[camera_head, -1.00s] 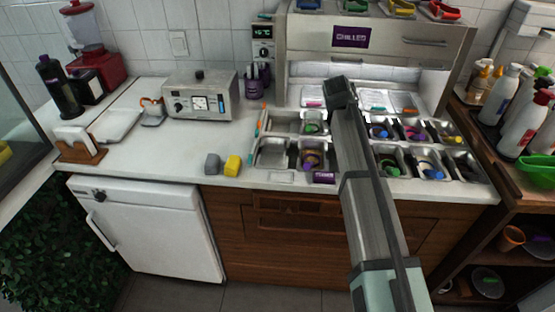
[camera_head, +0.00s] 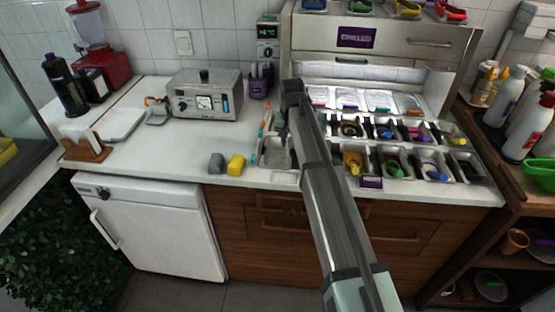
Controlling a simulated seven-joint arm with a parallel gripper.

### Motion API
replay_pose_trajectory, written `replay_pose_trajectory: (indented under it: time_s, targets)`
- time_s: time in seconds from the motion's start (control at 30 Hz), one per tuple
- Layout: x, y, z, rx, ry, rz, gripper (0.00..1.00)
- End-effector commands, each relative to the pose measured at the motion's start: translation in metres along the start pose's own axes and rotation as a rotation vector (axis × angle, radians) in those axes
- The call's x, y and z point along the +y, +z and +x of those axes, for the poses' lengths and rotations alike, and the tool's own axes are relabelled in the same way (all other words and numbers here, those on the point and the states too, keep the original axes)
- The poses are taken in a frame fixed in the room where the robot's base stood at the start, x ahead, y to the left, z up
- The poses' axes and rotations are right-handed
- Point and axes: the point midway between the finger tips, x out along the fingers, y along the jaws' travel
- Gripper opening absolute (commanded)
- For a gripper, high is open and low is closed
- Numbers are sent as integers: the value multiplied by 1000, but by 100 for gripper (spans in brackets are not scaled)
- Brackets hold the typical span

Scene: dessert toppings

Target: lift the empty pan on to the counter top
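An empty metal pan (camera_head: 278,153) sits in the front left opening of the topping station in the counter, partly covered on its right by my arm. My arm reaches in from the lower right, and its end is over the left side of the station. My gripper (camera_head: 282,130) seems to hang below the arm's end, at the back edge of the empty pan. Its fingers are too small and too hidden to tell open from shut, or whether they touch the pan. The counter top (camera_head: 165,150) is left of the station.
A grey block (camera_head: 216,162) and a yellow block (camera_head: 236,164) lie on the counter left of the pan. Several pans with coloured scoops fill the station's right. A metal appliance (camera_head: 204,95) stands behind. The counter's left middle is clear.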

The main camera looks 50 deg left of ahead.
Motion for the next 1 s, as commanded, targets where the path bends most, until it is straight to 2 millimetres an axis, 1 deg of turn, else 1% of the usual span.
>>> replay_pose_trajectory:
  time_s: [0.03,0.1,0.27,0.37,0.6,0.7,0.93,1.0]
  targets:
    - [0,0,7,0,0,0,35]
    - [0,0,13,0,0,0,35]
    - [0,0,20,0,1,0,35]
    - [-2,-1,28,0,1,0,35]
    - [-5,-1,58,0,0,0,35]
    - [-5,-1,66,2,0,1,35]
    - [-5,-1,68,2,-1,1,35]
    - [-5,-1,68,2,-1,1,29]
